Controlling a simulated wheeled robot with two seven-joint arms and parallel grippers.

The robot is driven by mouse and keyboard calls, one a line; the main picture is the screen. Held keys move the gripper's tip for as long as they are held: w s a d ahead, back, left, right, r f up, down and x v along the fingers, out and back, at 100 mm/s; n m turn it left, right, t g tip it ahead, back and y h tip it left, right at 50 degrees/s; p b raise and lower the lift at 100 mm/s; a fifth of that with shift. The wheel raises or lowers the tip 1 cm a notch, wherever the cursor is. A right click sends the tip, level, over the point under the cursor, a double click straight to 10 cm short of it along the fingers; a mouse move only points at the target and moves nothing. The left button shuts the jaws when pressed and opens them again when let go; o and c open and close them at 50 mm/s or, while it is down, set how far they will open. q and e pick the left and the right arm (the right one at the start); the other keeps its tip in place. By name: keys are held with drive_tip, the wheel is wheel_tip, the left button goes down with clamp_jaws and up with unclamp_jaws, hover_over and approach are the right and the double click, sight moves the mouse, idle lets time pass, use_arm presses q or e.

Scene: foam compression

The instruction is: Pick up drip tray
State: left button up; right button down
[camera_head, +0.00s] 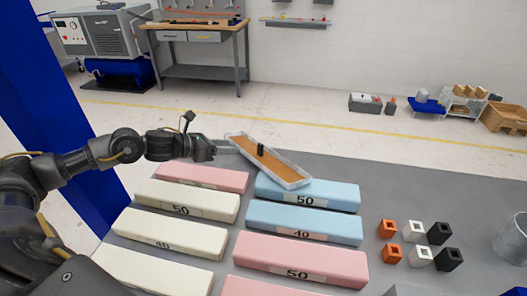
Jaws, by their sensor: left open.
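The drip tray (284,171) is a long, shallow, pale-rimmed tray with an orange-brown inside and a small black upright piece in its middle. It lies at a slant at the far edge of the grey table, its near end by the back blue foam block (325,195); whether it rests on that block I cannot tell. My left gripper (211,149) is open and empty, reaching in from the left, a little left of the tray's far end and apart from it. My right gripper is not in view.
Several cream, pink and blue foam blocks with number labels fill the table (400,190) in front of the tray. Small orange, white and black cubes (416,229) and a clear container (512,240) stand at the right. A blue post (50,110) rises at the left.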

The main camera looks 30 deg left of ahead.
sight(259, 146)
use_arm(q)
drive_tip(key=p+x, duration=0.1)
drive_tip(key=x, duration=0.3)
drive_tip(key=shift+w+d+p, duration=0.25)
drive_tip(key=shift+w+p, duration=0.05)
drive_tip(key=shift+w+d+f, duration=0.1)
drive_tip(key=shift+w+f, duration=0.1)
drive_tip(key=p+x, duration=0.2)
drive_tip(key=x, duration=0.2)
drive_tip(key=shift+w+d+r+p, duration=0.15)
drive_tip(key=shift+w+p, duration=0.1)
drive_tip(key=shift+p, duration=0.15)
drive_tip(key=shift+w+d+f, duration=0.2)
drive_tip(key=shift+w+f, duration=0.05)
drive_tip(key=shift+f, duration=0.05)
drive_tip(key=shift+s, duration=0.1)
clamp_jaws()
